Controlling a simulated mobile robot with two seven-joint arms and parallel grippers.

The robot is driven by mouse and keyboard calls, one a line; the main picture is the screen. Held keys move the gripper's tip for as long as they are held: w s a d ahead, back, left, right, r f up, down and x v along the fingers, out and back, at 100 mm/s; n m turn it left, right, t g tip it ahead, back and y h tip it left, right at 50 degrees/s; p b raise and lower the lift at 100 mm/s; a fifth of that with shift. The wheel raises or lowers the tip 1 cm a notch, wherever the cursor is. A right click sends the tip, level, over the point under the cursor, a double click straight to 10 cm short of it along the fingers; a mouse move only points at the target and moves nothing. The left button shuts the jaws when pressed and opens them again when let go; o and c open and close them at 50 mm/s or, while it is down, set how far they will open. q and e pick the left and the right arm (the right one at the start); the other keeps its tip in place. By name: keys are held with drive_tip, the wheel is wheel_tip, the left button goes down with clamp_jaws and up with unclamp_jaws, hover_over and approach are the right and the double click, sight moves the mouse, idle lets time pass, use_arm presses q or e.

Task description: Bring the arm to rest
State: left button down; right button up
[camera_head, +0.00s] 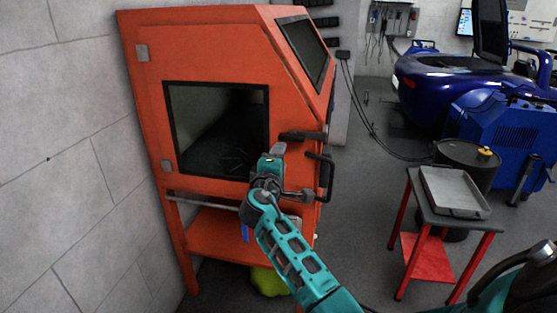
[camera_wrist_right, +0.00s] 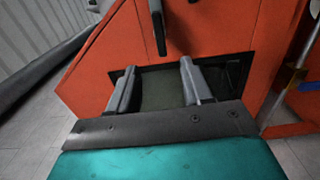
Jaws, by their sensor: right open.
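My right arm (camera_head: 292,248), teal with a grey wrist, reaches up from the bottom of the head view. It ends in front of the orange cabinet (camera_head: 222,50). My right gripper (camera_wrist_right: 157,66) is open, its two grey fingers apart with nothing between them in the right wrist view. Behind the fingers, that view shows a dark opening in the orange cabinet's side and a black handle (camera_wrist_right: 157,25) above. In the head view the gripper is close to the cabinet's black door handle (camera_head: 326,177); I cannot tell whether they touch. My left gripper is not in view.
A grey block wall (camera_head: 60,150) borders the cabinet on the left. A red-legged cart (camera_head: 422,215) with a metal tray (camera_head: 454,192) stands right, by a black drum (camera_head: 462,157) and blue machines. Grey floor is open between cabinet and cart.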

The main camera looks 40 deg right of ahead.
idle(0.4)
drive_tip(key=s+a+f+y, duration=0.4)
drive_tip(key=f, duration=0.5)
drive_tip(key=s+a+f+y, duration=0.4)
drive_tip(key=a+f, duration=0.1)
drive_tip(key=f, duration=0.3)
drive_tip(key=s+a+f+m+y, duration=0.3)
drive_tip(key=s+a, duration=0.3)
drive_tip(key=s, duration=0.3)
drive_tip(key=s+a+f+m+g+y, duration=0.1)
drive_tip(key=s+a+f+m+y, duration=0.1)
drive_tip(key=s+a+f+y, duration=0.2)
drive_tip(key=s+a+f, duration=0.1)
drive_tip(key=s+a, duration=0.2)
drive_tip(key=s, duration=0.3)
drive_tip(key=shift+s+f+m+y, duration=0.2)
drive_tip(key=shift+s+m+y, duration=0.1)
drive_tip(key=shift+m, duration=0.1)
